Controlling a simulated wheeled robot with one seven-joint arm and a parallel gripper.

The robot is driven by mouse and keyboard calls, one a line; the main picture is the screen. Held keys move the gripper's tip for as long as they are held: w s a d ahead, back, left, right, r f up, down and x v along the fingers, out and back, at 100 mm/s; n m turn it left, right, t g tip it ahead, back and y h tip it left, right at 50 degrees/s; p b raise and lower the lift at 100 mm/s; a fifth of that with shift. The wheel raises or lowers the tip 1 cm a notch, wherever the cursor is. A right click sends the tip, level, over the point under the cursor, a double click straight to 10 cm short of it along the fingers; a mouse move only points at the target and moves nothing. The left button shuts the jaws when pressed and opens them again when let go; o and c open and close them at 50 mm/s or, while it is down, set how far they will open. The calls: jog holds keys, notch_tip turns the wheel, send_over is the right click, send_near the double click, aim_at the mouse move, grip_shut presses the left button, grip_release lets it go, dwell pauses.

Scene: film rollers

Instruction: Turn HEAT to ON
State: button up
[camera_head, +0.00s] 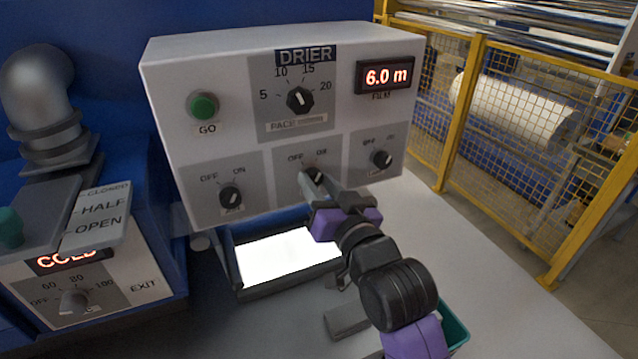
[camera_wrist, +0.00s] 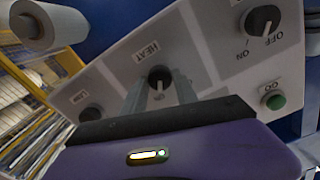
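The HEAT knob (camera_head: 316,176) is a black dial at the lower middle of the grey DRIER panel (camera_head: 225,80). Its white mark appears to point up-left, toward OFF; ON is printed to the right. My gripper (camera_head: 318,188), with purple parts, is in front of this knob and partly hides it and the label below. In the wrist view, the HEAT knob (camera_wrist: 158,77) shows between the two grey fingers (camera_wrist: 159,90), one on each side. The fingers are apart; whether they touch the knob is unclear. The HEAT label is readable there.
Similar knobs sit left (camera_head: 230,197) and right (camera_head: 381,159) of HEAT. Above are the pace dial (camera_head: 300,99), green GO button (camera_head: 203,106) and a display (camera_head: 386,75) reading 6.0 m. A lit white plate (camera_head: 285,258) lies below; a yellow fence (camera_head: 470,100) stands right.

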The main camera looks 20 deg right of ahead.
jog(key=o, duration=0.3)
jog(key=shift+o, duration=0.2)
jog(key=s+b, duration=0.1)
jog(key=s, duration=0.7)
jog(key=shift+b, duration=0.3)
jog(key=shift+w, duration=0.1)
